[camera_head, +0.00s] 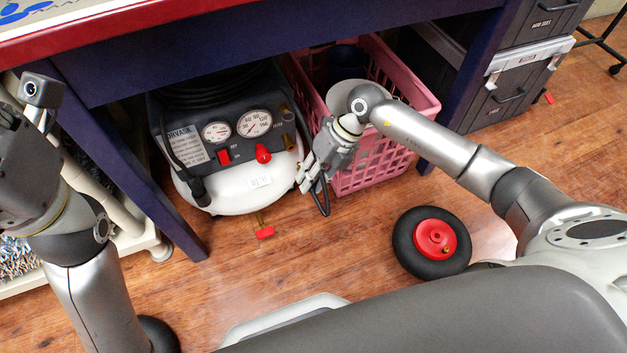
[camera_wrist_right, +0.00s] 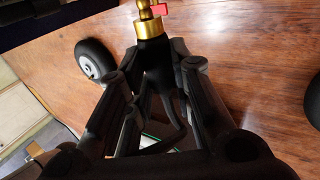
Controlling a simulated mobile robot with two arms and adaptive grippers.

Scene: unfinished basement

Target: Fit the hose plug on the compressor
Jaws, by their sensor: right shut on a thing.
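The compressor (camera_head: 238,195) stands under the bench, with a white tank, a black top, two gauges and red knobs. A brass fitting (camera_head: 285,114) shows on its right side. My right gripper (camera_head: 313,190) is just right of the tank, pointing down. In the right wrist view its fingers (camera_wrist_right: 154,85) are shut on the black hose plug (camera_wrist_right: 152,52), whose brass collar (camera_wrist_right: 151,27) points away from the gripper. The black hose (camera_head: 323,205) curves below the gripper in the head view. My left arm (camera_head: 25,170) is at the left edge; its fingers cannot be made out.
A pink crate (camera_head: 372,178) holding containers stands close behind my right gripper. A red-hubbed wheel (camera_head: 432,243) lies on the floor. A red-handled brass valve (camera_head: 264,232) sticks out below the tank. The blue bench leg (camera_head: 150,190) is left of the compressor.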

